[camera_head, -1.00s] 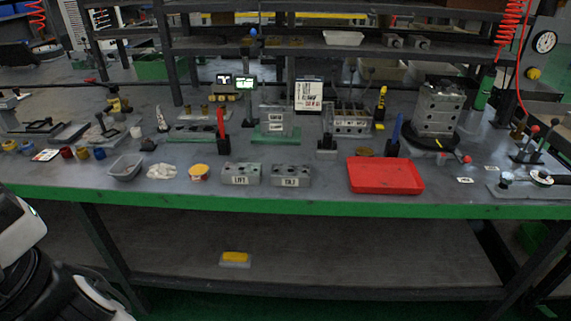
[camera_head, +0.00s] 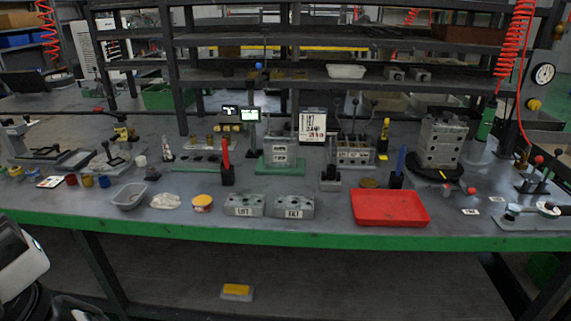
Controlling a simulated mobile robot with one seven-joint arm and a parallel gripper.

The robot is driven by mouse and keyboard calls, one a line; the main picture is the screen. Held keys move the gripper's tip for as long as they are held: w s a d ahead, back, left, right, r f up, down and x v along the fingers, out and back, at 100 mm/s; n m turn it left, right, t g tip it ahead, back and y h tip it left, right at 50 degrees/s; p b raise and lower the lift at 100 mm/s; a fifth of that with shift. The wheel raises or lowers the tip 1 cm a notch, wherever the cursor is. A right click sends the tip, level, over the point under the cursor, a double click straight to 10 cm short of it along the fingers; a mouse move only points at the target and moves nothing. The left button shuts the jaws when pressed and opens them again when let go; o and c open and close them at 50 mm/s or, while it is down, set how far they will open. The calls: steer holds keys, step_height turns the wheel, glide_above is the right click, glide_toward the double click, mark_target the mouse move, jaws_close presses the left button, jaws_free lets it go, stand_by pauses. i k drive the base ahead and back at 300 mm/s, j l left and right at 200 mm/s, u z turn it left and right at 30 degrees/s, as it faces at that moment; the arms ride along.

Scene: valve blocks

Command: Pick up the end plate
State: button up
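No piece is clearly marked as the end plate, and I cannot tell which one it is. Two low grey blocks stand side by side at the table's front edge, one labelled LIFT (camera_head: 244,204) and one that seems to read TILT (camera_head: 294,206). A grey block with pale labels (camera_head: 280,155) stands upright on a green base behind them. A taller grey stack (camera_head: 441,142) stands on a dark round turntable at the right. My gripper is out of view; only a white and black part of my arm shows at the lower left.
An empty red tray (camera_head: 389,208) lies right of the labelled blocks. A grey bowl (camera_head: 129,196), a white cloth (camera_head: 166,201) and a yellow-topped tin (camera_head: 203,203) lie to their left. A red (camera_head: 226,160) and a blue upright tool (camera_head: 399,165) stand behind. Shelves rise at the back.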

mark_target(276, 137)
steer(key=i+j, duration=0.15)
steer(key=i, duration=0.3)
steer(key=i+j, duration=0.2)
steer(key=i, duration=0.25)
